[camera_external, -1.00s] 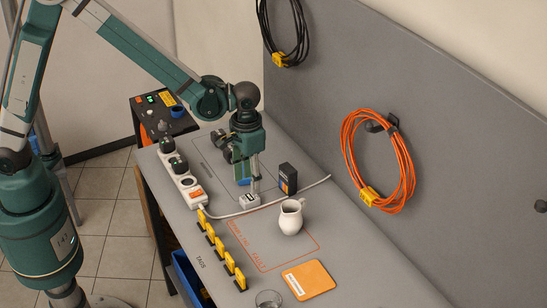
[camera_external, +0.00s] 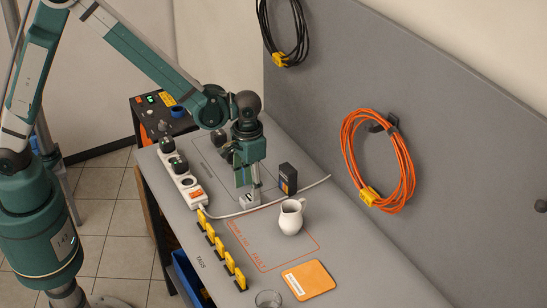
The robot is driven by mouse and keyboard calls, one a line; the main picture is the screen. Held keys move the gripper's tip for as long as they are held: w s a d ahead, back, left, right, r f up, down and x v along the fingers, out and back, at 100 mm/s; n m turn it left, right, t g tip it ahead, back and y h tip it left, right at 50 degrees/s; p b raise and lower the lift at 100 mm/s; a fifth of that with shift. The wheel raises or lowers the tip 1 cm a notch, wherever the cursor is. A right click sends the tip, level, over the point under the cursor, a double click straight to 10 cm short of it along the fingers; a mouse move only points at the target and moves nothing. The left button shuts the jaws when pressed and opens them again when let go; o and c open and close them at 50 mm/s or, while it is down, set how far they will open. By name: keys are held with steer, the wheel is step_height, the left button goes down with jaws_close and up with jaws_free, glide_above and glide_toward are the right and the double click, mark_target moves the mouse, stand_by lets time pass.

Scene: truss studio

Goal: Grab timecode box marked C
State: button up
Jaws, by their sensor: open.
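My gripper (camera_external: 246,190) points down over the table, in the outlined area near the power strip. Its jaws are open. A small light-grey box (camera_external: 247,200) with a dark face sits on the table right at my fingertips and is partly hidden by them. I cannot tell whether the fingers touch it. A black box (camera_external: 287,177) with a coloured label stands upright to the right of my gripper, apart from it. No letter is readable on either box, so I cannot tell which is marked C.
A white power strip (camera_external: 184,182) lies left of my gripper. A pale cable (camera_external: 300,188) runs just in front of the boxes. A white jug (camera_external: 291,217), several yellow tags (camera_external: 220,247), an orange pad (camera_external: 308,280) and a glass (camera_external: 268,299) stand nearer. A grey wall panel rises behind.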

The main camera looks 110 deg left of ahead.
mark_target(250, 197)
steer(key=shift+f, duration=0.15)
steer(key=shift+s+f, duration=0.1)
steer(key=shift+f, duration=2.35)
steer(key=c, duration=1)
